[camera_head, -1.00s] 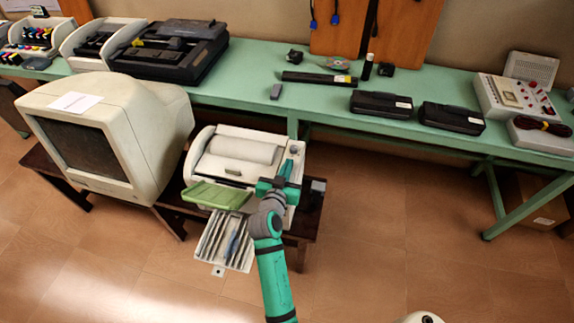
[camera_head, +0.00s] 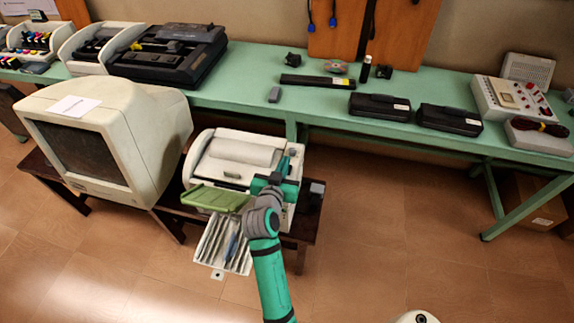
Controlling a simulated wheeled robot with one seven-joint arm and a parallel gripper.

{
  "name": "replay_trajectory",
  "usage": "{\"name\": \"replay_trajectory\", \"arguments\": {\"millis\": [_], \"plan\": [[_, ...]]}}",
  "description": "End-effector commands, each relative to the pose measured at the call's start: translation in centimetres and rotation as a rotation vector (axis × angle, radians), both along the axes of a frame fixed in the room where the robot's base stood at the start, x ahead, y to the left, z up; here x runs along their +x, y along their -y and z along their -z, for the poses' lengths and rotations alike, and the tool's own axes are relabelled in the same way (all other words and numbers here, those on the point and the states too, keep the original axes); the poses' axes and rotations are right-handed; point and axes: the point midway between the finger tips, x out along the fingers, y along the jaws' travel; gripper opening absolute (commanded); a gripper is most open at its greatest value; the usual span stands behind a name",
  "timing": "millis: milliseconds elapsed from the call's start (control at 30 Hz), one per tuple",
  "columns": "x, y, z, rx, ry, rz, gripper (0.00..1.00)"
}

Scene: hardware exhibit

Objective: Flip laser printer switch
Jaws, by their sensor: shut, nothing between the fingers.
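The laser printer (camera_head: 235,154) is white and boxy, with a green tray flap (camera_head: 217,198) and a light paper tray (camera_head: 222,244) at its front. It stands on a low dark table. My gripper (camera_head: 288,160) is shut with nothing in it, over the right part of the printer's top. The gripper and wrist hide part of the printer's right front. I cannot make out the switch, and I cannot tell whether the fingertips touch the printer.
A large beige monitor (camera_head: 110,140) stands left of the printer on the dark table (camera_head: 302,231). A long green bench (camera_head: 330,120) behind holds black cartridges (camera_head: 380,106), other printers (camera_head: 170,50) and a control box (camera_head: 505,98).

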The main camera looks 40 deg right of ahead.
Motion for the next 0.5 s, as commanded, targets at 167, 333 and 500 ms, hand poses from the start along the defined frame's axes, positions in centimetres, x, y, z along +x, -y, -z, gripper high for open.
{"name": "replay_trajectory", "arguments": {"millis": [167,333,500], "plan": [[-2.1,-2.7,-1.6,-0.001,0.002,-0.002,0.0],[-3.5,-4.4,-2.6,-0.002,0.001,-0.001,0.0],[-4.2,-5.2,-3.2,-0.001,0.001,-0.001,0.0]]}}
